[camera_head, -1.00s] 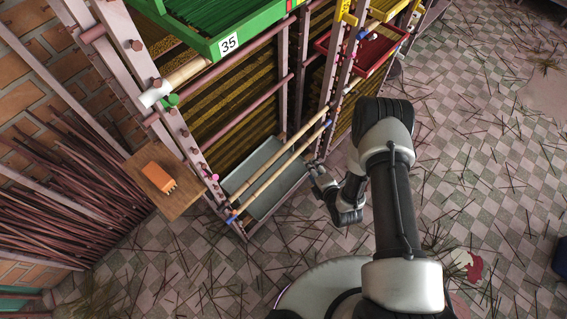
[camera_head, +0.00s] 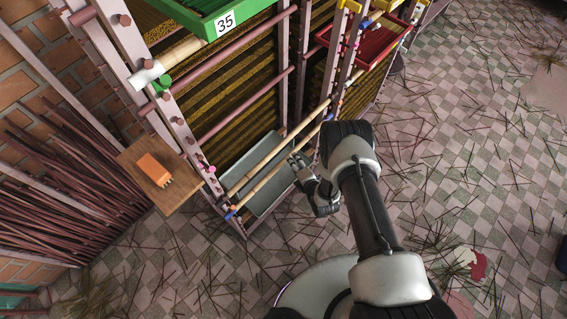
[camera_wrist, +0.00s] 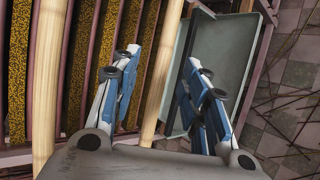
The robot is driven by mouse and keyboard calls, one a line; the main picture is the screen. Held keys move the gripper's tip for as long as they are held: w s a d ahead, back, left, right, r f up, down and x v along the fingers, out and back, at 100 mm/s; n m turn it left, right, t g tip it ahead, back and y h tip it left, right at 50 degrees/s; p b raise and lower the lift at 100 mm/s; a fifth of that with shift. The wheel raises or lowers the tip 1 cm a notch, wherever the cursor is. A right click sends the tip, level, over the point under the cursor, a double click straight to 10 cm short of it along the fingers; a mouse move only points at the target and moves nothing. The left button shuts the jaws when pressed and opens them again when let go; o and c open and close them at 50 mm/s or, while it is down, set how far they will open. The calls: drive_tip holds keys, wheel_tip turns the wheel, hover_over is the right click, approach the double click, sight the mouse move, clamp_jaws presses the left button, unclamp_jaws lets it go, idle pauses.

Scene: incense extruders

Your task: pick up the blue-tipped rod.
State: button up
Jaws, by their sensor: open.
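The blue-tipped rod (camera_head: 262,182) is a long tan rod lying slantwise across the front of the rack, the outer of two similar rods. Its blue lower-left tip (camera_head: 231,213) shows in the head view. My gripper (camera_head: 294,159) is open beside the upper half of this rod. In the wrist view, a tan rod (camera_wrist: 163,70), seemingly the outer one, runs between the open fingers (camera_wrist: 162,58), apart from both. The second tan rod (camera_wrist: 50,70) lies to the left, outside the fingers. The rod tips are out of the wrist view.
A grey tray (camera_head: 263,207) lies below the rods. A wooden shelf (camera_head: 180,192) with an orange block (camera_head: 154,169) is at left. Floor to the right is open, with scattered sticks.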

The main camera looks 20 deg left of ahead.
sight(284, 162)
drive_tip(key=w+a+f+b, duration=0.2)
drive_tip(key=a+f, duration=0.1)
drive_tip(key=shift+w+a+f+b, duration=0.1)
drive_tip(key=shift+a+f+b, duration=0.2)
drive_tip(key=shift+c, duration=0.2)
clamp_jaws()
idle(0.5)
